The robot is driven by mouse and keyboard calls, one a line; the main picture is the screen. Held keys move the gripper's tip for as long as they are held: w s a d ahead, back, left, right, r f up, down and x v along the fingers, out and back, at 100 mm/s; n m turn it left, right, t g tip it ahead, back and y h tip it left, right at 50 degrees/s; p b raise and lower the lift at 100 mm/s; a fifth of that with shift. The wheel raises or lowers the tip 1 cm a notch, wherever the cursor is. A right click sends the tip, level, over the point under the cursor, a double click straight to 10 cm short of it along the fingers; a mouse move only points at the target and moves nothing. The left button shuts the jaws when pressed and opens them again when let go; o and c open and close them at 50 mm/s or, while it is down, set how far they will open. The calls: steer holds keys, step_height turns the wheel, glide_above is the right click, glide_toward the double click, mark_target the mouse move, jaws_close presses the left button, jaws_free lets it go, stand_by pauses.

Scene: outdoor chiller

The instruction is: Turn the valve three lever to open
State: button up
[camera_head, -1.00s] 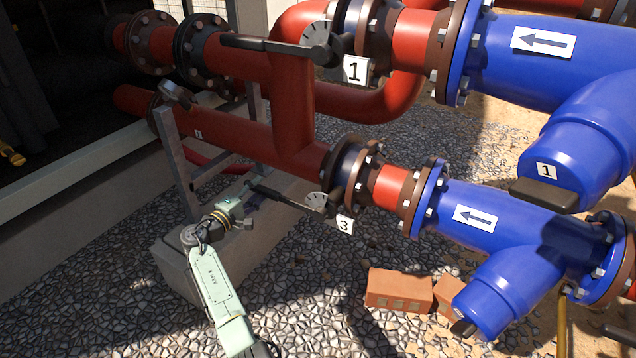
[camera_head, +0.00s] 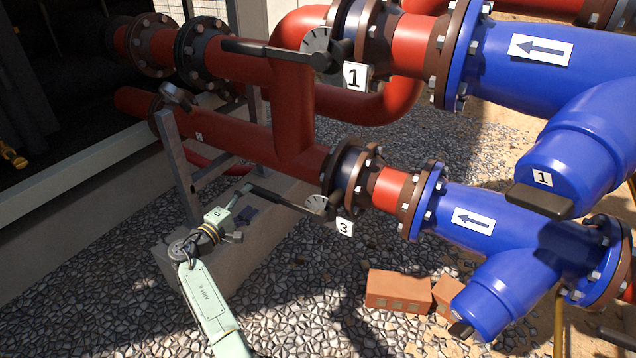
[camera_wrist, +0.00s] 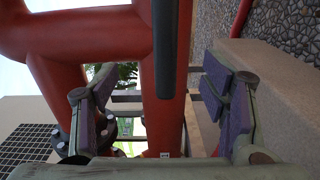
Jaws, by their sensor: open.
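The valve three lever (camera_head: 280,197) is a dark bar. It runs left from its pale round dial (camera_head: 316,206), near the white "3" tag (camera_head: 344,228), roughly along the lower red pipe. My gripper (camera_head: 243,205) is by the lever's free left end; in this view I cannot tell whether they touch. In the wrist view my gripper (camera_wrist: 158,85) is open, with purple-padded fingers left and right. The lever (camera_wrist: 166,50) comes down from the top, and its end shows in the gap between the fingers, apart from both pads.
The upper valve one lever (camera_head: 255,48) and its "1" tag (camera_head: 355,76) are above. The lower red pipe (camera_head: 250,137) runs behind the lever. A concrete block (camera_head: 172,262) is below my wrist. Bricks (camera_head: 398,290) lie on the gravel at right.

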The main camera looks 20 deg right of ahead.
steer(key=shift+v, duration=1.3)
